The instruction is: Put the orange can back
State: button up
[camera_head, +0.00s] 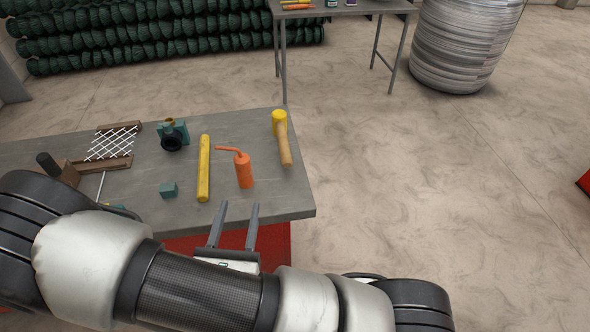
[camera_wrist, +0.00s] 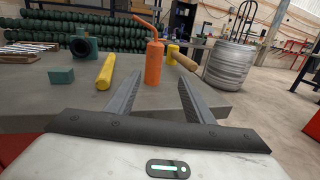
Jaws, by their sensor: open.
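The orange can (camera_head: 244,170) with a bent spout stands upright on the grey workbench (camera_head: 230,205), near its right end. In the wrist view the orange can (camera_wrist: 154,62) shows beyond and between my fingertips. My gripper (camera_head: 234,207) is open and empty at the bench's front edge. Its two fingers point at the can. A gap of bare bench seems to lie between the fingertips and the can in the head view.
A yellow bar (camera_head: 204,168) lies left of the can, and a yellow-headed mallet (camera_head: 282,138) lies right. A green block (camera_head: 169,190), a green vise-like tool (camera_head: 172,135) and a wire mesh frame (camera_head: 112,145) are farther left. A second table (camera_head: 345,8) stands behind.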

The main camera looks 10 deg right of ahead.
jog(key=s+d+r+m+g+h, duration=0.1)
jog(key=d+r+m+g+h, duration=0.8)
jog(key=d+m, duration=0.45)
jog(key=s+d+r+m+g+y, duration=0.4)
jog(key=s+d+m+g+y, duration=0.35)
jog(key=m, duration=0.35)
jog(key=a+r+m+t+y+p, duration=0.2)
jog(key=r+p, duration=0.8)
jog(key=r, duration=0.6)
jog(key=s+a+r+m+t+y+p, duration=0.1)
jog(key=a+r+m+t+y+p, duration=0.1)
jog(key=r+m+p, duration=0.4)
notch_tip(320, 180, up, 11)
jog(key=t+y+p, duration=0.1)
jog(key=y+p, duration=0.1)
jog(key=p, duration=0.3)
jog(key=shift+y, duration=0.35)
jog(key=shift+a, duration=0.1)
